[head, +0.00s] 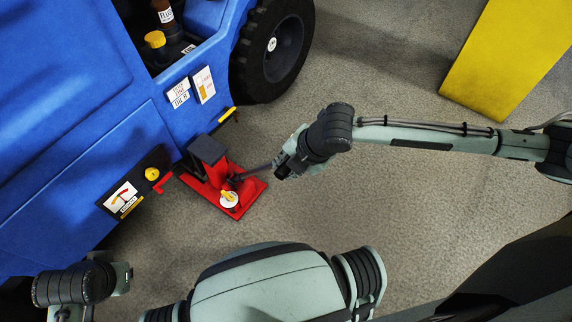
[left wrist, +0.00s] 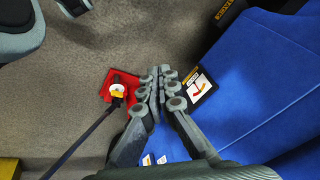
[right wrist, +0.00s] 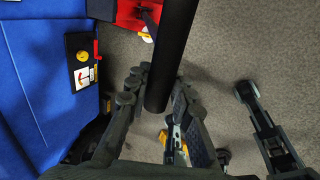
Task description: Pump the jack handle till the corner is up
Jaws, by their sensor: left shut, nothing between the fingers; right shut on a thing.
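The red jack (head: 247,197) sits on the floor against the blue vehicle's (head: 75,130) lower side, with a dark block on its inner end and a white round dial with a yellow knob on its outer end. Its dark handle (head: 258,169) slopes from the jack to my right gripper (head: 283,170). In the right wrist view the handle (right wrist: 172,50) runs between the fingers, which are shut on it. The left wrist view shows the jack (left wrist: 104,86) and the handle (left wrist: 82,138). My left gripper (left wrist: 160,73) is shut and empty, beside the vehicle and apart from the jack.
A gauge panel (head: 124,198) with a yellow knob and red lever is on the vehicle's side near the jack. A black tyre (head: 275,48) stands beyond it. A yellow block (head: 510,60) is on the floor at upper right. The grey floor right of the jack is clear.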

